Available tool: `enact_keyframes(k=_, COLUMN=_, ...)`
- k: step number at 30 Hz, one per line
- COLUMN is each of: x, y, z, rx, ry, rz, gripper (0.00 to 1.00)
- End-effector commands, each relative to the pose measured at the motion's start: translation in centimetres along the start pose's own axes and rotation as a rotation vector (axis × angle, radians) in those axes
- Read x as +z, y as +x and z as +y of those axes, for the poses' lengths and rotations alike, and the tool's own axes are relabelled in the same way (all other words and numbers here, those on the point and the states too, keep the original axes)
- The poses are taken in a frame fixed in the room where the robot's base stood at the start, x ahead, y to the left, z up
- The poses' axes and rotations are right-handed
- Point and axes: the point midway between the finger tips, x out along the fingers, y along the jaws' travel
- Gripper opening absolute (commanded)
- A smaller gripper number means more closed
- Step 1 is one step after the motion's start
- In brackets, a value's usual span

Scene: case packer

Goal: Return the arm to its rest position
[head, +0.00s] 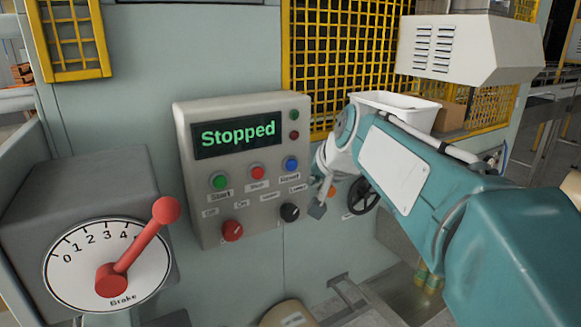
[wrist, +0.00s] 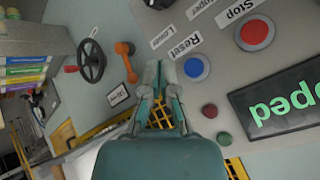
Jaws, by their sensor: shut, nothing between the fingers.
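My teal arm (head: 445,195) reaches in from the right in the head view, and its end is at the right side of the control panel (head: 185,165). My gripper (head: 318,208) is small there and partly hidden by the wrist. In the wrist view my gripper (wrist: 159,75) points at the panel face, its fingers together with nothing between them. The blue Reset button (wrist: 196,68) lies just right of the fingertips in that view. I cannot tell whether the fingers touch the panel. The panel display (head: 236,134) reads "Stopped".
Left of the panel is a brake dial (head: 75,258) with a red lever (head: 140,246). A black handwheel (head: 362,196) is behind my wrist. A white tray (head: 400,103) and a cardboard box (head: 452,115) are behind my arm. A white vented hood (head: 465,50) overhangs at upper right.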

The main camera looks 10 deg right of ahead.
Motion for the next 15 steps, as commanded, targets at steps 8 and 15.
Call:
enact_keyframes(k=8, x=0.0, y=0.0, z=0.0, rx=0.0, ry=0.0, rz=0.0, gripper=0.0)
enact_keyframes(k=15, x=4.2, y=-1.8, z=1.2, rx=0.033, ry=-0.073, rz=-0.033, gripper=0.0)
